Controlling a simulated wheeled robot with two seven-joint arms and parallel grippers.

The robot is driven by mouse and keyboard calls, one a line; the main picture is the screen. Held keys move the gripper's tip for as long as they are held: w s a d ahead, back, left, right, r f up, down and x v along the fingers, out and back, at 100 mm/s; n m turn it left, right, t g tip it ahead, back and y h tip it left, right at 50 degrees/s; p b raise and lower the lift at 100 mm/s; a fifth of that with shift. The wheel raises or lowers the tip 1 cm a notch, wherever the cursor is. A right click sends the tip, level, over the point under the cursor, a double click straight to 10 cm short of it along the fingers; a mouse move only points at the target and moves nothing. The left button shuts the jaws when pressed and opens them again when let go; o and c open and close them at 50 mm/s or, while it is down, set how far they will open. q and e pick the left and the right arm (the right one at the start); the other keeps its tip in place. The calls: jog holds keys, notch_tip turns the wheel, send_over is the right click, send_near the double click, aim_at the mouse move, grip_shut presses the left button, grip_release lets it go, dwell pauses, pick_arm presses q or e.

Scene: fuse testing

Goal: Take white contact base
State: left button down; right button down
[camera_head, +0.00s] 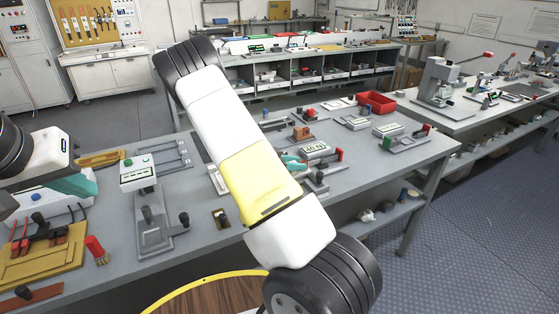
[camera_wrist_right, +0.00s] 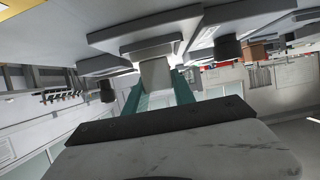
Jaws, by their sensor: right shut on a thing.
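My right gripper (camera_wrist_right: 160,88) has its teal fingers shut on a pale white block, which I take to be the white contact base (camera_wrist_right: 155,74). The block sits between the fingers, against a grey fixture plate (camera_wrist_right: 140,38) in the tilted right wrist view. I cannot tell whether the block is free of the plate. In the head view, my right arm crosses the middle and hides most of that gripper; a teal part shows at the arm's right side. My left gripper (camera_head: 77,184) is at the left over the bench, seen side-on, its jaw opening unclear.
The grey workbench (camera_head: 420,152) carries a meter on a stand (camera_head: 138,172), a display device (camera_head: 314,150), a red bin (camera_head: 376,103) and a tan board (camera_head: 40,268). Dark knobs (camera_wrist_right: 228,47) flank the held block. A shelved bench (camera_head: 300,75) stands behind.

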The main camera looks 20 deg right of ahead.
jog(key=shift+r, duration=4.85)
